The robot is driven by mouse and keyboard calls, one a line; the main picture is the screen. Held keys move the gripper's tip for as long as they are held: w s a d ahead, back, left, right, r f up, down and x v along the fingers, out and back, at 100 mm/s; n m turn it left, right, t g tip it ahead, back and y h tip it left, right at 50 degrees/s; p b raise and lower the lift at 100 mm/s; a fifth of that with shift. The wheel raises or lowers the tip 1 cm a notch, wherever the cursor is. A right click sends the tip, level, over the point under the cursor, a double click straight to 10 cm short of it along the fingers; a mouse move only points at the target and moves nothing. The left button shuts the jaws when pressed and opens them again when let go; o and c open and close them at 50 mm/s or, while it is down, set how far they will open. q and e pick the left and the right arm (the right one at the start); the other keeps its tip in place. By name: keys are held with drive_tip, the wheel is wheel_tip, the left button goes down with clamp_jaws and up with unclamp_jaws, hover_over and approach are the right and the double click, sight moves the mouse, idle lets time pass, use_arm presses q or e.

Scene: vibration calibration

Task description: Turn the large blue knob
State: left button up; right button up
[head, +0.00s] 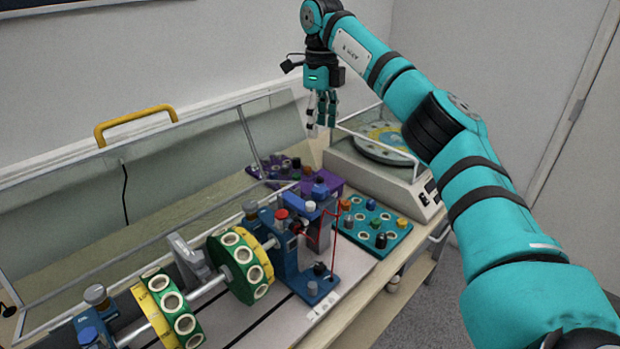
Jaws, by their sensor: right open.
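Several blue parts show on the bench machine. I cannot tell for sure which is the large blue knob. My right gripper (321,124) hangs with its fingers down, above and behind these parts, open and empty, apart from them. My left gripper is not in view.
A shaft carries green and yellow discs (242,266) at the front left. A hinged clear cover with a yellow handle (136,119) stands open behind. A teal tray of small parts (376,232) and a round-plate scale (384,171) stand right of the machine.

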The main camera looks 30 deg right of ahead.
hover_over(321, 189)
wheel_tip(321, 189, down, 7)
wheel_tip(321, 189, down, 9)
drive_tip(key=shift+d+r+p, duration=0.1)
drive_tip(key=shift+p, duration=1.15)
drive_tip(key=shift+w+f, duration=0.1)
drive_tip(key=shift+f, duration=0.4)
drive_tip(key=c, duration=0.9)
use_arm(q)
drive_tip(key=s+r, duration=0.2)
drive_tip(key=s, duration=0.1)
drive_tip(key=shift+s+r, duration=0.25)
